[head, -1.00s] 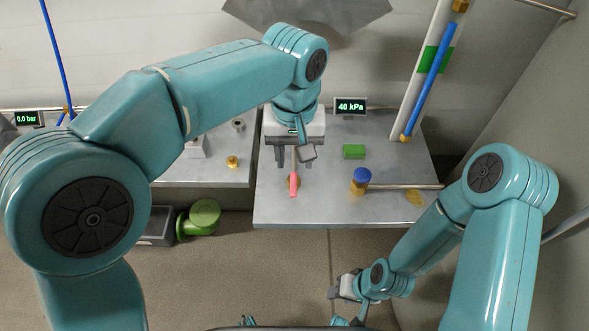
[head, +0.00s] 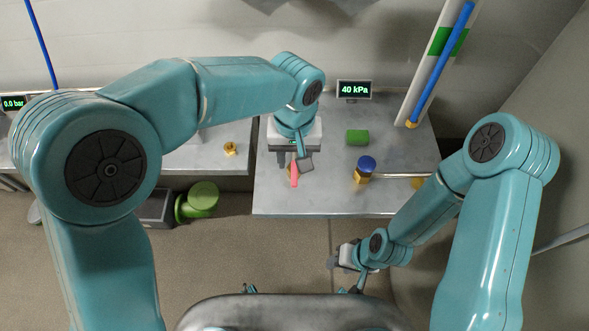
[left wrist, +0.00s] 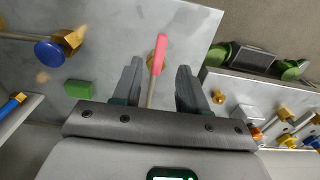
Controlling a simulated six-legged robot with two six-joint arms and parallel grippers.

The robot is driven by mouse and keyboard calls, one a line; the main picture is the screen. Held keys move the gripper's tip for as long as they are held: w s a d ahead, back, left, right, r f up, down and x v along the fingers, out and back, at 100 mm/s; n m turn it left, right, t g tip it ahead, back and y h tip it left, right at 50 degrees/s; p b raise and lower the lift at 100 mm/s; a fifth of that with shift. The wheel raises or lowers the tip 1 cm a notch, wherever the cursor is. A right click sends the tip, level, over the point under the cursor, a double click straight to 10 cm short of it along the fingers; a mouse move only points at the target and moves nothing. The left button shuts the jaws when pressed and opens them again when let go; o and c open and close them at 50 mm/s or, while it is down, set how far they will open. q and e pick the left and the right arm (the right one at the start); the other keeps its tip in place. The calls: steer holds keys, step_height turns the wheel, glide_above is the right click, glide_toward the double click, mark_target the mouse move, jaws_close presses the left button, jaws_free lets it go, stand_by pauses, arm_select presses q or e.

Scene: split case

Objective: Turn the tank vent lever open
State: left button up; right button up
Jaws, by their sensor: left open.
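The vent lever (head: 294,178) has a pink-red handle and sits near the front left of the right-hand bench. In the left wrist view the handle (left wrist: 160,52) stands between my finger lines, with a thin pale stem and a brass fitting behind it. My left gripper (head: 295,162) is open above the lever. Its fingers (left wrist: 158,72) lie on either side of the stem, with gaps on both sides and no contact visible. The gripper hides part of the lever in the head view. My right gripper (head: 338,260) hangs low in front of the bench, and its jaws are unclear.
A blue-knobbed brass valve (head: 366,164) with a pipe stands right of the lever. A green block (head: 357,137) and a 40 kPa display (head: 354,90) are behind. A slanted blue rod (head: 440,65) rises at right. A green cylinder (head: 203,196) lies below the left bench.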

mark_target(294, 176)
arm_select(q)
step_height(294, 176, down, 6)
steer(key=shift+a+f, duration=0.1)
steer(key=shift+f, duration=0.1)
jaws_close()
